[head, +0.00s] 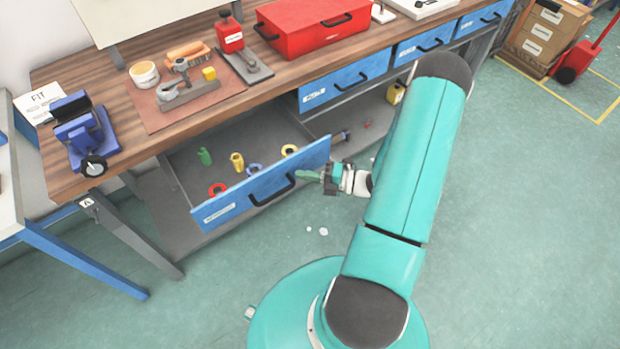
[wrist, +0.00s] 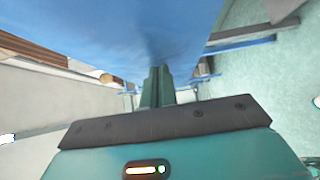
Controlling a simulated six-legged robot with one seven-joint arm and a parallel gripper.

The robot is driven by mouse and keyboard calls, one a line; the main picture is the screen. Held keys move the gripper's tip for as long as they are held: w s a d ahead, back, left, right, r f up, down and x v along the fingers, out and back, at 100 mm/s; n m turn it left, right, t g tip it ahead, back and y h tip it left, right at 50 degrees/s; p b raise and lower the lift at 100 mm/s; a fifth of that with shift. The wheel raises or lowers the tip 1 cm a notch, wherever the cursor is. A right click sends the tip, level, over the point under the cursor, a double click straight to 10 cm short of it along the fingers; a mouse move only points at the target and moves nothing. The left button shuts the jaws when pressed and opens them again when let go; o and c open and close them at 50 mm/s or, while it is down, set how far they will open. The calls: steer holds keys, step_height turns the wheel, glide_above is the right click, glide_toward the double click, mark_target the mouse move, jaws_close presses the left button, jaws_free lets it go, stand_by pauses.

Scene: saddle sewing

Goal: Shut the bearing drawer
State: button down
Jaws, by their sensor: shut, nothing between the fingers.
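The bearing drawer (head: 262,195) is the blue-fronted drawer at the left of the bench, pulled out. Its grey tray shows several small parts: a green one (head: 205,157), a yellow one (head: 237,161) and coloured rings. A black handle (head: 272,189) is on its front. My gripper (head: 308,175) is shut and empty, with its fingertips at the right part of the drawer front, beside the handle. I cannot tell whether they touch. In the wrist view the shut fingers (wrist: 156,88) point at a large blue surface (wrist: 130,35) filling the upper middle.
The wooden bench (head: 120,75) carries a blue vise (head: 82,135), a brown mat with tools (head: 150,98) and a red toolbox (head: 310,25). Other blue drawers (head: 345,80) to the right are shut. White bits (head: 323,231) lie on the open floor. A red trolley (head: 580,55) stands far right.

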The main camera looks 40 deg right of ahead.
mark_target(267, 138)
steer(key=shift+w, duration=0.1)
steer(key=w, duration=2.2)
steer(key=shift+w, duration=0.15)
steer(key=shift+w+r, duration=0.1)
steer(key=shift+w, duration=0.3)
steer(key=shift+w+r, duration=0.1)
steer(key=shift+w, duration=0.05)
steer(key=shift+a, duration=0.1)
